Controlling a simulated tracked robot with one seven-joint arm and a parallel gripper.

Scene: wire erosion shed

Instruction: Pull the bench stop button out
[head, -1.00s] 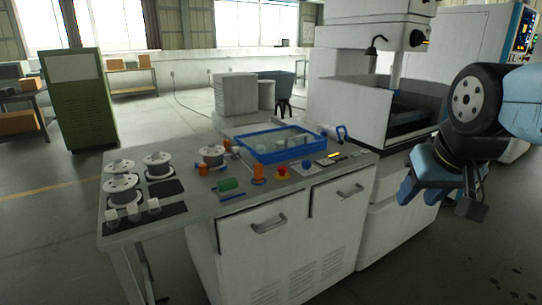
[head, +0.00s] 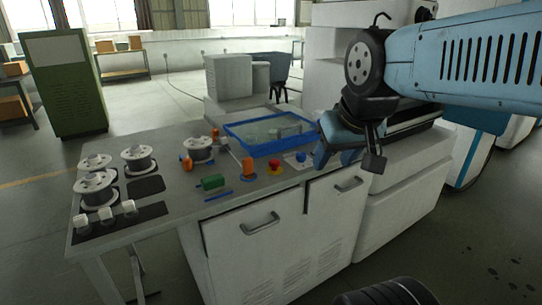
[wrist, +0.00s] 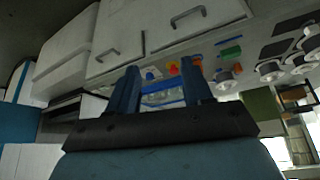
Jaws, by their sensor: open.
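The bench stop button is a red mushroom button (head: 274,164) on a yellow base near the front edge of the grey bench (head: 140,227). In the wrist view the red button (wrist: 173,69) shows small, between my fingers and beyond them. My gripper (head: 347,162) is open and empty. It is in the air to the right of the button, near the bench's right front corner, and apart from it. Whether the button is pushed in or out is too small to tell.
A blue-rimmed tray (head: 236,141) lies behind the button. A green block (head: 213,182) and several wire reels (head: 139,158) stand further left. The white machine (head: 400,185) stands right of the bench.

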